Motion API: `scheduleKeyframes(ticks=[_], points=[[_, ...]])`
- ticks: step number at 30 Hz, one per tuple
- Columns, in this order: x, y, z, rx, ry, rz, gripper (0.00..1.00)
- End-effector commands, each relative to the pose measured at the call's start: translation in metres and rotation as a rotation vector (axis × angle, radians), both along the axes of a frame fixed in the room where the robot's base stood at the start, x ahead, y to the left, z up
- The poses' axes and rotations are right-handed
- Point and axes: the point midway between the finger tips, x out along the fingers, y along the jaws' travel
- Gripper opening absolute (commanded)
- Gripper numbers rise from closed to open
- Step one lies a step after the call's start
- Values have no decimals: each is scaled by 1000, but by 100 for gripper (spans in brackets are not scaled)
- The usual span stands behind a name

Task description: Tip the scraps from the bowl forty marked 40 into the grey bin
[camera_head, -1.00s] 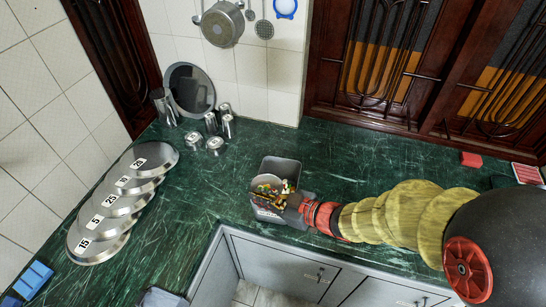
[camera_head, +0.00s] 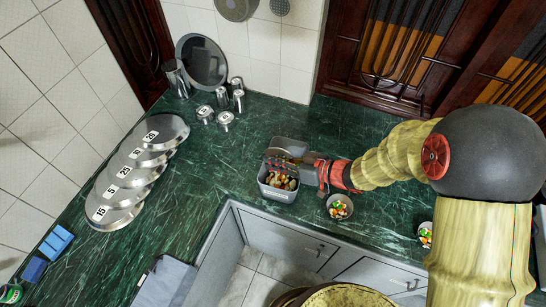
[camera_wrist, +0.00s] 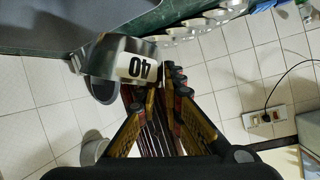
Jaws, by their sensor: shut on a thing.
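The metal bowl forty shows its white label 40 in the wrist view (camera_wrist: 136,68), upside down there, at my fingertips. My gripper (camera_wrist: 158,88) is shut on this bowl. In the head view, my gripper (camera_head: 298,160) is over the back right part of the grey bin (camera_head: 275,194). The bowl there is seen nearly edge-on and tilted, mostly hidden by the gripper. Red, green and pale scraps (camera_head: 282,182) lie inside the bin. Whether any scraps remain in the bowl cannot be seen.
Two bowls of scraps stand on the green counter, one right of the bin (camera_head: 339,206) and one farther right (camera_head: 425,234). Overlapping numbered metal discs (camera_head: 130,178) lie at left. Metal cups (camera_head: 222,97) and a round dark panel (camera_head: 201,62) stand behind. Blue blocks (camera_head: 56,241) lie front left.

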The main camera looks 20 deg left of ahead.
Motion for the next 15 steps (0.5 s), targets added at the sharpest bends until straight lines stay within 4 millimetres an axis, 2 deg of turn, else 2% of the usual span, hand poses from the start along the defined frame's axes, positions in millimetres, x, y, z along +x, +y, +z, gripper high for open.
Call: scheduleKeyframes(ticks=[7,15], points=[[10,-2,8,44,232,-1,0],[20,-4,8,67,353,0,0]])
